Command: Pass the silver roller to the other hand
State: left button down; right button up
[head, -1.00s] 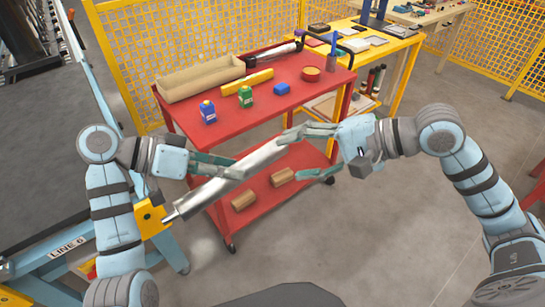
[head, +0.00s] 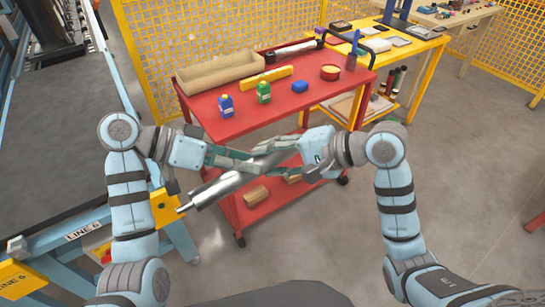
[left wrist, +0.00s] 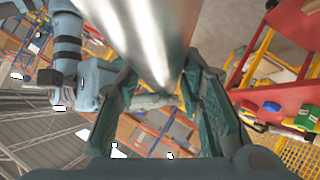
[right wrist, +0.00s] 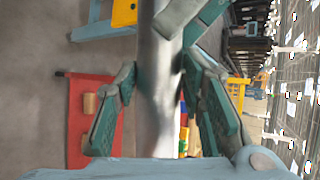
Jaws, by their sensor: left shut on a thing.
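The silver roller (head: 218,189) is held in the air in front of the red cart, tilted with its thin shaft end low at the left. My left gripper (head: 248,161) is shut on it toward its right part; the roller also shows large in the left wrist view (left wrist: 145,30). My right gripper (head: 272,163) has its fingers spread around the roller's right part, close to the left fingers. In the right wrist view the roller (right wrist: 158,100) runs between the open fingers, with gaps at both sides. The roller's right end is mostly hidden by the fingers.
A blue frame (head: 82,240) stands at the left.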

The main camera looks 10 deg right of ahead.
jog(key=shift+r, duration=0.1)
grip_shut()
pick_arm(q)
jog(key=c, duration=1)
grip_release()
